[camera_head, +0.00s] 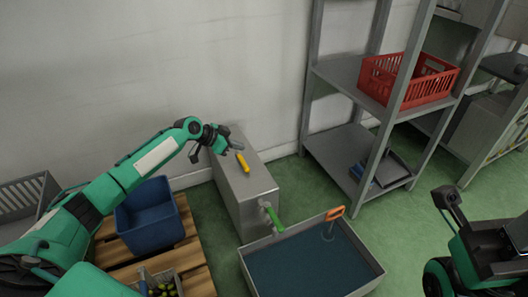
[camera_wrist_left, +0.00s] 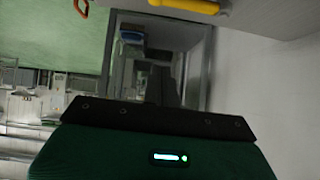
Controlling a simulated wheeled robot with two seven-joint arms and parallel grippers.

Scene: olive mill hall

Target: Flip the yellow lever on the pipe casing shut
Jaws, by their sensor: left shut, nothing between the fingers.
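The yellow lever (camera_head: 242,162) lies along the top of a grey metal casing (camera_head: 243,190) near the wall. Its handle points toward the front of the casing, and its far end is hidden close to my gripper. My left gripper (camera_head: 236,145) is shut and empty, just above and behind the lever's far end; I cannot tell whether they touch. In the left wrist view a yellow piece, likely the lever (camera_wrist_left: 183,6), shows at the top edge, cut off. At lower right a green and black arm part (camera_head: 490,245) shows; its gripper's jaws cannot be made out.
A green-handled valve (camera_head: 275,217) sticks out of the casing's front. Below it is a basin (camera_head: 375,266) of dark liquid with an orange handle (camera_head: 334,213). A blue crate (camera_head: 148,210) stands on a pallet at left. A shelf with a red basket (camera_head: 420,82) is at right.

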